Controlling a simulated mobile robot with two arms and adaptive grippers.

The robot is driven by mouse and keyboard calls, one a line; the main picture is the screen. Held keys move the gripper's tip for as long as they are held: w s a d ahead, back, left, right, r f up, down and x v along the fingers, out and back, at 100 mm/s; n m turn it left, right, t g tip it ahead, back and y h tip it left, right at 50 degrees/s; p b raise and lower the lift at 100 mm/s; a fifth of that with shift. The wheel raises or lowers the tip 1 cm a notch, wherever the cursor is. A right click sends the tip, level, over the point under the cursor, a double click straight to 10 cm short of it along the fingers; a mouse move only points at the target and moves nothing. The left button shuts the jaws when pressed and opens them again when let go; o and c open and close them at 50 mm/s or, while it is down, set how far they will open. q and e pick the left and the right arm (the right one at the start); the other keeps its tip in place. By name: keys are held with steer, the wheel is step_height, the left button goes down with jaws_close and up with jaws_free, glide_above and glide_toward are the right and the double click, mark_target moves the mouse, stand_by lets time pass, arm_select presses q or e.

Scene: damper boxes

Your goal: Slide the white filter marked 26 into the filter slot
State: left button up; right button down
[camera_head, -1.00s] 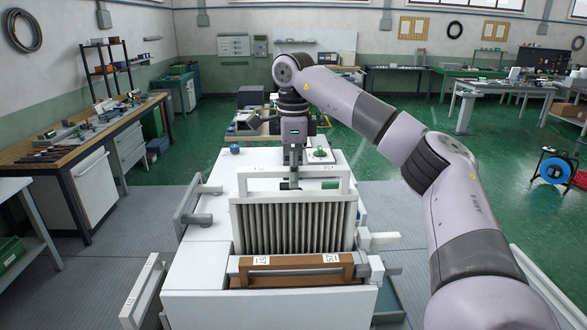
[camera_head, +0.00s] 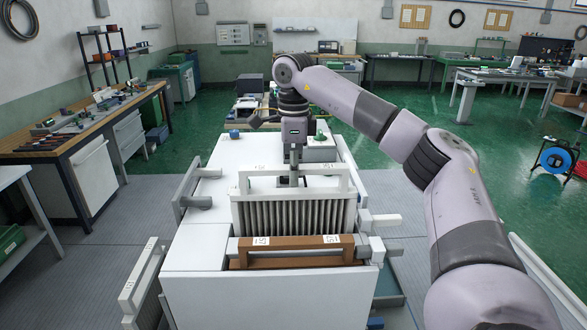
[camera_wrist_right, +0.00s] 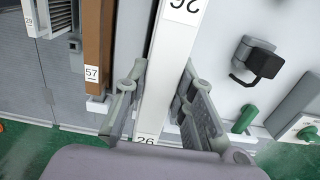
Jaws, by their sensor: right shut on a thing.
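The white filter marked 26 (camera_head: 293,212) is upright, with its pleated face towards me and a white handle bar on top. Its lower edge is hidden behind the brown bar at the front of the white box (camera_head: 190,250), so I cannot see how deep it sits in the slot. My right gripper (camera_head: 293,180) reaches down from above and is shut on the handle bar. In the right wrist view the bar (camera_wrist_right: 160,70) runs between the two fingers (camera_wrist_right: 160,100), with a 26 label at each end. My left gripper is not in view.
A brown filter (camera_head: 290,260) marked 57 sits just in front of the white filter. Handled white panels (camera_head: 185,185) (camera_head: 140,285) stand left of the box. A blue knob (camera_head: 234,134) and a green knob (camera_head: 320,137) are at the back.

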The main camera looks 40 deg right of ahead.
mark_target(294, 213)
steer(key=shift+f+b, duration=1.5)
steer(key=shift+f, duration=1.8)
steer(key=shift+f+b, duration=1.05)
steer(key=shift+f, duration=1.3)
steer(key=shift+f, duration=0.3)
steer(key=c, duration=1.3)
jaws_free()
